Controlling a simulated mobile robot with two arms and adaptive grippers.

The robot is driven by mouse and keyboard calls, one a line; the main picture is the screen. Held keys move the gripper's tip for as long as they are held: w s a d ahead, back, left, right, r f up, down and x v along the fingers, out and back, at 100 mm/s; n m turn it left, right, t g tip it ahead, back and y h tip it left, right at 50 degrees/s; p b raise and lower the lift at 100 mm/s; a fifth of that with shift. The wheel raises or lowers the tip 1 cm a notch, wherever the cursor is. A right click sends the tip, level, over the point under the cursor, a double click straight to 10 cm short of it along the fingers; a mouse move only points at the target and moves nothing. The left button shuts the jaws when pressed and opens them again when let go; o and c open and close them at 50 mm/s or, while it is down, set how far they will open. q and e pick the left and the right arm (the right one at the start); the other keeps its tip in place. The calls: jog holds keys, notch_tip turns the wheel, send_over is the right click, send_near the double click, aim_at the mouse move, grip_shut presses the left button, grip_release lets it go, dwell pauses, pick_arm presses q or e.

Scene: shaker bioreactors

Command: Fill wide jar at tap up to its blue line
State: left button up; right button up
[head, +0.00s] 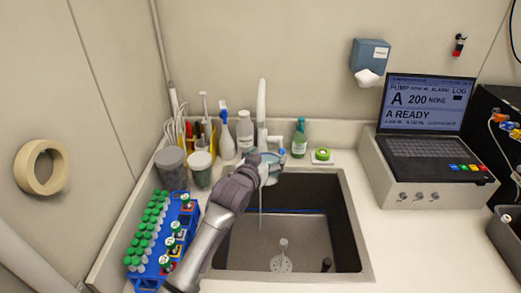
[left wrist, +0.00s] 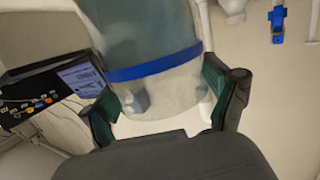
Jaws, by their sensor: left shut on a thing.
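The wide jar (head: 270,158) is in my left gripper (head: 268,168), up at the white tap (head: 261,105) over the back of the sink (head: 345,205). The gripper and arm hide much of it in the head view. In the left wrist view the clear jar (left wrist: 150,35) stands between the two green-padded fingers of my left gripper (left wrist: 158,105), with its blue line (left wrist: 155,65) around it. The jar looks bluish grey above the line and paler below; I cannot tell the water level. A thin pale vertical streak (head: 261,208) shows below the gripper. My right gripper is not in view.
Bottles, a brush and grey tubs (head: 171,168) crowd the back left of the sink. A blue rack (head: 185,222) of capped tubes stands left of it. A green soap bottle (head: 299,140) stands behind the sink. A laptop (head: 430,115) sits right; the counter (head: 420,245) before it is clear.

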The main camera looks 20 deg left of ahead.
aim_at(276, 162)
pick_arm(q)
jog(key=shift+s+d+r+p, duration=0.4)
jog(key=shift+s+d+p, duration=0.15)
jog(key=shift+s+p, duration=0.25)
jog(key=shift+s+d+r+p, duration=0.1)
jog(key=shift+s+d+p, duration=0.25)
jog(key=shift+s, duration=0.25)
jog(key=shift+s+d+r+p, duration=0.1)
jog(key=shift+s+d+p, duration=0.3)
jog(key=shift+s, duration=0.2)
jog(key=shift+s+d+r+p, duration=0.1)
jog(key=shift+s+d+p, duration=0.25)
jog(key=shift+s, duration=0.25)
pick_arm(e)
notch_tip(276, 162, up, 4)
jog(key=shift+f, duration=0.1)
pick_arm(q)
jog(key=shift+w+a+f, duration=0.1)
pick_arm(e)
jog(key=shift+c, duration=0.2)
